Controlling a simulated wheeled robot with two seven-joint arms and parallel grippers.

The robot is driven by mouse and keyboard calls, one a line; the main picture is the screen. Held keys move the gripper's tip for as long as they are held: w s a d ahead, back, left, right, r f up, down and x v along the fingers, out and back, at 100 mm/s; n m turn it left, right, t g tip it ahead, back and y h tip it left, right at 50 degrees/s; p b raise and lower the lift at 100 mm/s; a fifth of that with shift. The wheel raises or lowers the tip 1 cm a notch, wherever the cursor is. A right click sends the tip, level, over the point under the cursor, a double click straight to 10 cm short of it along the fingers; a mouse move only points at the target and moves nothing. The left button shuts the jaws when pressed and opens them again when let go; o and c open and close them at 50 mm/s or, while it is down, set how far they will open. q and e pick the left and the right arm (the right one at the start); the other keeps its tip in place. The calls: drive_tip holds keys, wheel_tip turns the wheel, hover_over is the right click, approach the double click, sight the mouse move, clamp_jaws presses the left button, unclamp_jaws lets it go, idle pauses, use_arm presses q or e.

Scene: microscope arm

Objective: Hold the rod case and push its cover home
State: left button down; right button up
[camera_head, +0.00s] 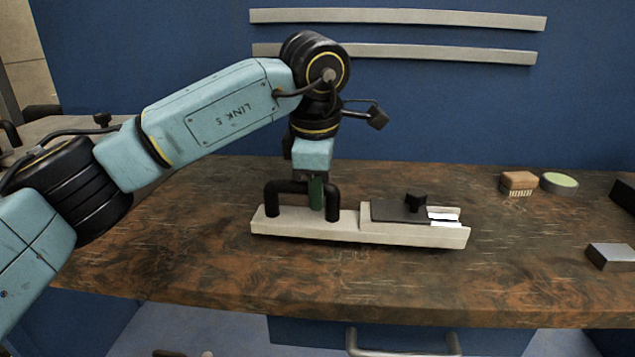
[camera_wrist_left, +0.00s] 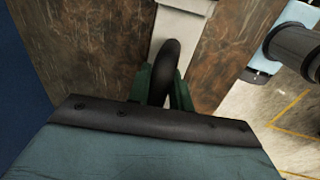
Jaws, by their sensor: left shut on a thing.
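The rod case (camera_head: 300,227) is a long cream tray lying flat on the workbench. A black arched handle (camera_head: 272,201) stands on its left part, and it also shows in the left wrist view (camera_wrist_left: 168,62). My left gripper (camera_head: 316,192) points down with its green fingers shut on the handle's crossbar. The dark grey cover (camera_head: 392,212) lies in the right part of the case, with a black knob (camera_head: 415,202) on top. White rods (camera_head: 443,216) show uncovered at the right end, beyond the cover's edge. My right gripper is out of view.
A brown brush (camera_head: 519,183) and a round green-topped tin (camera_head: 559,182) stand at the back right of the wooden workbench (camera_head: 200,270). A grey block (camera_head: 611,256) lies at the right. The bench around the cover's right end is clear.

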use_arm(q)
drive_tip(key=shift+f, duration=0.5)
drive_tip(key=shift+f+b, duration=0.5)
drive_tip(key=shift+f, duration=0.1)
idle(0.7)
idle(0.5)
